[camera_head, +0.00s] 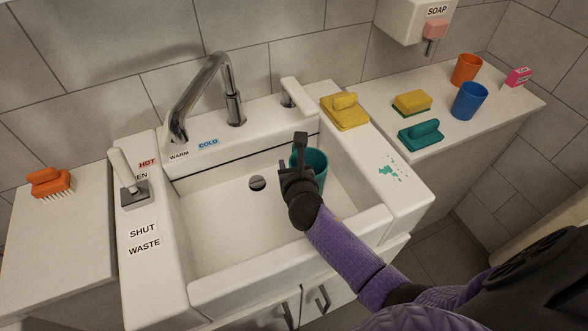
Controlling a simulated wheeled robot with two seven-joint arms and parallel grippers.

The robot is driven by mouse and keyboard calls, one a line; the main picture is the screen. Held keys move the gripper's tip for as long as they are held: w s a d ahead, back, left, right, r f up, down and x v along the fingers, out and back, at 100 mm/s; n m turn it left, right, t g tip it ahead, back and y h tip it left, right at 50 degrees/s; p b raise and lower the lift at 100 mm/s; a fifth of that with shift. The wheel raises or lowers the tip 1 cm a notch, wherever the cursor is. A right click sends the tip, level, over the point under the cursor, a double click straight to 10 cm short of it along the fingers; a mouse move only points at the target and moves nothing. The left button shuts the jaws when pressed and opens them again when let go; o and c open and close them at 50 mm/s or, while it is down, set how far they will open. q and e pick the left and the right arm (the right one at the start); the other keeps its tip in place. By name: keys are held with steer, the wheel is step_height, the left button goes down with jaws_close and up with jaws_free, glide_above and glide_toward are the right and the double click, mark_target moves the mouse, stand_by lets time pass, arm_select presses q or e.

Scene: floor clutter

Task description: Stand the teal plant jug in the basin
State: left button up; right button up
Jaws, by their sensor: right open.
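The teal jug (316,164) is inside the white basin (225,215), in its right part near the back. It looks upright. Its lower left side and base are hidden behind my right gripper, so I cannot see how its base meets the basin floor. My right gripper (297,158) is open, in front of and beside the jug at its left side. I cannot tell whether a finger touches the jug. My left gripper is not in view.
The chrome faucet (233,95) rises behind the basin. A grey-based lever (134,192) stands on the left rim.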

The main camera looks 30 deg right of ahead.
steer(key=p+v, duration=0.4)
steer(key=v, duration=0.8)
